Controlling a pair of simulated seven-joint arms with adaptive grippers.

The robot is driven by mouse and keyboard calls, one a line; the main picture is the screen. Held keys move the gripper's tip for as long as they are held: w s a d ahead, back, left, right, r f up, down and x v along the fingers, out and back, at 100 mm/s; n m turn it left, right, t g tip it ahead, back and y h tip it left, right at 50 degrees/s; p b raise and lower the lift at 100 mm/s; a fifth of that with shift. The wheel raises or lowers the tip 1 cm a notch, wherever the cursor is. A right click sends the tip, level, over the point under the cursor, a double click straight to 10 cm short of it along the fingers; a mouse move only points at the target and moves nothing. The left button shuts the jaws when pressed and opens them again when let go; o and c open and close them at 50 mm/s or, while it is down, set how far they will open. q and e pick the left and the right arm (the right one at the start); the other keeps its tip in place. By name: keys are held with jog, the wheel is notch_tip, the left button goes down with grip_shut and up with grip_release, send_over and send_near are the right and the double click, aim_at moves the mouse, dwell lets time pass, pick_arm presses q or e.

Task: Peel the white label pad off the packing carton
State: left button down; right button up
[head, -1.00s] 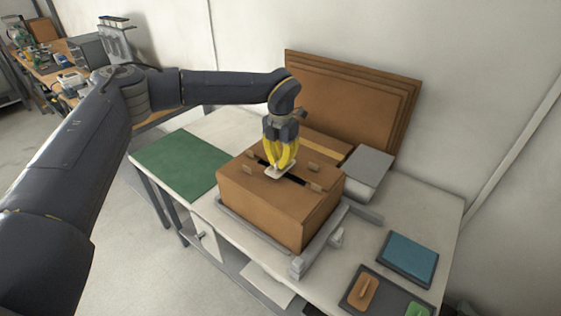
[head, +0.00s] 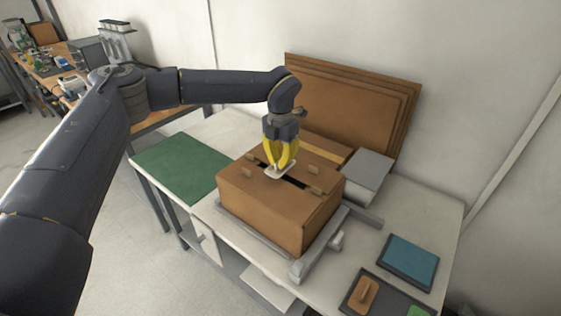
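The brown packing carton (head: 265,212) sits in a grey frame on the white table, with a dark slot and several small brown tabs on its top. The white label pad (head: 280,173) is at the top of the carton, directly under the yellow fingertips. My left gripper (head: 279,166) points down over the carton, its fingers close together at the pad. The fingers hide part of the pad, and I cannot tell whether they grip it or whether it is lifted off the carton. My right gripper is not in view.
A green mat (head: 180,166) lies left of the carton. A grey box (head: 366,168) stands right behind it, and brown cardboard sheets (head: 350,95) lean on the wall. A blue pad (head: 409,260) and a dark tray (head: 384,292) with an orange-brown handled block are at front right.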

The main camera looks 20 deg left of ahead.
pick_arm(q)
jog(key=shift+r, duration=0.25)
dwell(0.4)
jog(key=shift+r, duration=2.9)
